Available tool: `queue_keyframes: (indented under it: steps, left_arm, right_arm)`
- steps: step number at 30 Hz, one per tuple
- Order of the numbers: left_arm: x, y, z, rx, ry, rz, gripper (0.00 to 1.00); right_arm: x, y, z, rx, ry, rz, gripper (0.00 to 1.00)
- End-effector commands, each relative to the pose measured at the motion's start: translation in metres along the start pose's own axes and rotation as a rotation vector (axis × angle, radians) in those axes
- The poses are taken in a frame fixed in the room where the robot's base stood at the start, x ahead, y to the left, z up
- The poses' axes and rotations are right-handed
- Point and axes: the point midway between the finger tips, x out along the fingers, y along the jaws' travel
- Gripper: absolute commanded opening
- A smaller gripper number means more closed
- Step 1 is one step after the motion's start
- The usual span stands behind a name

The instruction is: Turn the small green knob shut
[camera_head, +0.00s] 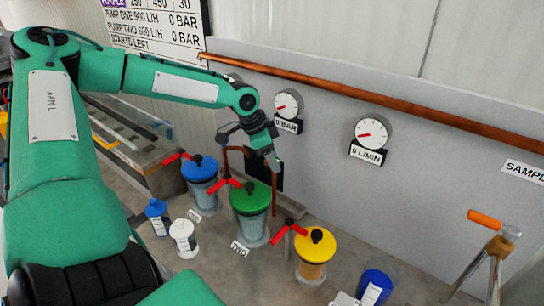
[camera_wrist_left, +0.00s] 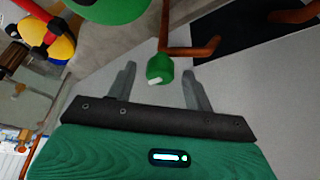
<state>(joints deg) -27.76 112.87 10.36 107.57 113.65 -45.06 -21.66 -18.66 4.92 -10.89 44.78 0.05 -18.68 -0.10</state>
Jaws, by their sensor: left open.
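The small green knob (camera_wrist_left: 158,68) shows in the left wrist view, with a small pale mark on its near side. It sits by a copper pipe (camera_wrist_left: 195,50). My left gripper (camera_wrist_left: 159,85) is open, with one finger on each side of the knob and visible gaps between. In the head view my left gripper (camera_head: 273,160) is above and behind the green-lidded pump (camera_head: 250,200), close to the back wall. I cannot make out the small green knob in the head view. My right gripper is not in view.
A blue-lidded pump (camera_head: 200,170) and a yellow-lidded pump (camera_head: 315,248) flank the green one, with red levers (camera_head: 290,230) between. Blue (camera_head: 157,217) and white (camera_head: 184,238) bottles stand in front. Gauges (camera_head: 372,133) hang behind. An orange-handled lever (camera_head: 484,219) stands at right.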

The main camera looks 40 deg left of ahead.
Motion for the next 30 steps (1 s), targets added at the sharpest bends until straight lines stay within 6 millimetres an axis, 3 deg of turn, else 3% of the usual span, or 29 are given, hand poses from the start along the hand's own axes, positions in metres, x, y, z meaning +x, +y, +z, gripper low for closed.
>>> queue_keyframes:
  steps: [4,11,22,30]
  left_arm:
    - [-0.0002,-0.0001,-0.0001,0.0,0.0,0.0,0.52]
    - [-0.0002,-0.0001,0.0,0.0,0.0,0.0,0.07]
    - [-0.0001,0.0001,0.0,-0.05,0.001,-0.022,0.07]
    - [0.0006,0.0014,-0.0004,-0.214,0.001,-0.091,0.07]
  right_arm:
    - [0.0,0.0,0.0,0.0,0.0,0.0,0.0]
    - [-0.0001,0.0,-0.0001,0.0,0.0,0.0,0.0]
    - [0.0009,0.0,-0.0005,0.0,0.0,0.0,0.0]
    - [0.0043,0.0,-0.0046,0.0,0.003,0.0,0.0]
